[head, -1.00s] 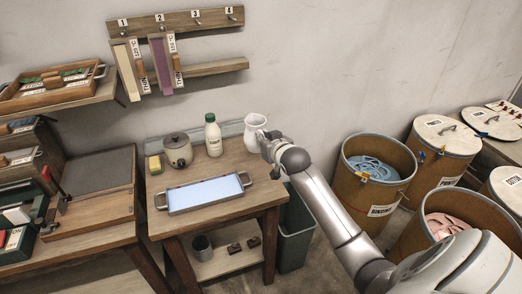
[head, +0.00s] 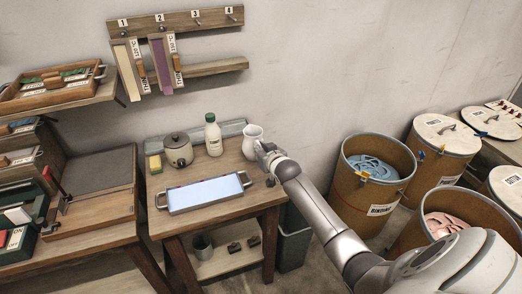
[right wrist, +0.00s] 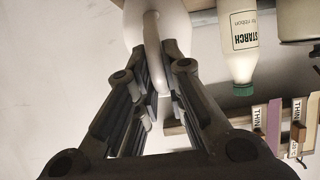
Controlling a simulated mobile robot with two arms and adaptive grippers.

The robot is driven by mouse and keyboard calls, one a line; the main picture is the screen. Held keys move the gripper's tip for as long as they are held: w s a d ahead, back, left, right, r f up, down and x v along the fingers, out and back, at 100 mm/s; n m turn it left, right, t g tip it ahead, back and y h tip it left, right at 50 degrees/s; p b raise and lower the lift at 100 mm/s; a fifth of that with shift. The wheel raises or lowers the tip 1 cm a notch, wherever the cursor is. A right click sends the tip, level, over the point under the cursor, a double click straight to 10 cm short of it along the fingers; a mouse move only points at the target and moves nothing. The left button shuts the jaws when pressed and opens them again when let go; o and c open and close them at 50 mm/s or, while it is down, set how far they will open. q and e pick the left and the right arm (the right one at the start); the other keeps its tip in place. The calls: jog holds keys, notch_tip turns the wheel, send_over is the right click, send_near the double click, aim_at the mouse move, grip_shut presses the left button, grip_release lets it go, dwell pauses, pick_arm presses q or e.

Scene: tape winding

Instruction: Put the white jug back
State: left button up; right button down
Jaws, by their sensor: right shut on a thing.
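The white jug (head: 251,136) is at the back right of the small wooden table, right of the white starch bottle (head: 214,138). It looks upright and at or just above the tabletop; I cannot tell whether it touches. My right gripper (head: 264,150) is at the jug's near right side. In the right wrist view the gripper (right wrist: 160,88) is shut on the jug's handle (right wrist: 154,50), and the jug's white body (right wrist: 172,18) fills the top middle. The jug's base is partly hidden by the gripper in the head view. My left gripper is not in view.
A grey lidded pot (head: 178,150) and a yellow sponge (head: 155,164) stand left of the bottle. A tray of pale blue liquid (head: 205,193) lies in front. A grey bin (head: 292,242) is beside the table, with open drums (head: 375,187) farther right.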

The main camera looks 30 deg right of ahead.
jog(key=shift+f, duration=0.15)
jog(key=c, duration=1.5)
grip_release()
jog(key=shift+s+r, duration=0.15)
jog(key=shift+r, duration=0.05)
jog(key=v, duration=1.1)
jog(key=shift+s+r, duration=0.15)
jog(key=shift+s, duration=0.2)
jog(key=shift+a, duration=0.1)
